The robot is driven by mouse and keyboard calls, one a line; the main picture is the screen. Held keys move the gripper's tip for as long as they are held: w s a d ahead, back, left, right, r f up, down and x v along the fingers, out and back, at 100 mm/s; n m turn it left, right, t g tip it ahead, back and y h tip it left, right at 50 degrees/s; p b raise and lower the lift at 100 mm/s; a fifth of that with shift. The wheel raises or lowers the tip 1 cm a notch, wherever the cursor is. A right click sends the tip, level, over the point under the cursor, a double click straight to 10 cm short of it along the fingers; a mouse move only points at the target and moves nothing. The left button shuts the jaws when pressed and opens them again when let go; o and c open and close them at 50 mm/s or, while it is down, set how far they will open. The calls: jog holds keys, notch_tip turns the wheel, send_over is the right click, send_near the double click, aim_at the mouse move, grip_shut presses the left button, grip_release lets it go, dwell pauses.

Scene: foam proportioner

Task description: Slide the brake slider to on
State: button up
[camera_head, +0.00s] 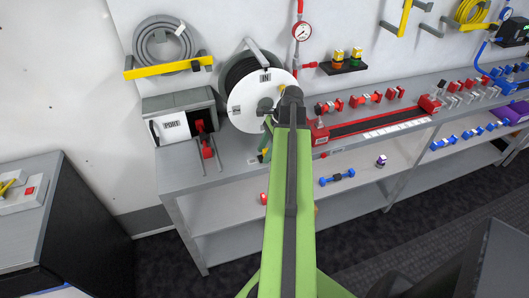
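No part can be clearly read as the brake slider from this view. A hose reel with a white disc (248,103) marked IN stands on the grey bench, with black hose behind it and a grey handle on top. Right of it lies a long dark track (378,121) in a red frame, with a red block (429,103) at its right end and small labels too small to read. My green arm reaches up the middle to the reel's right edge.
A grey box (181,115) marked PORT with red parts stands left of the reel. Several red and blue fittings line the bench (233,160) and lower shelf. A dark cabinet (85,235) is at left. Dark floor lies in front.

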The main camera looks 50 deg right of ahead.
jog(key=shift+r, duration=0.1)
jog(key=p+v, duration=0.7)
jog(key=shift+r, duration=0.15)
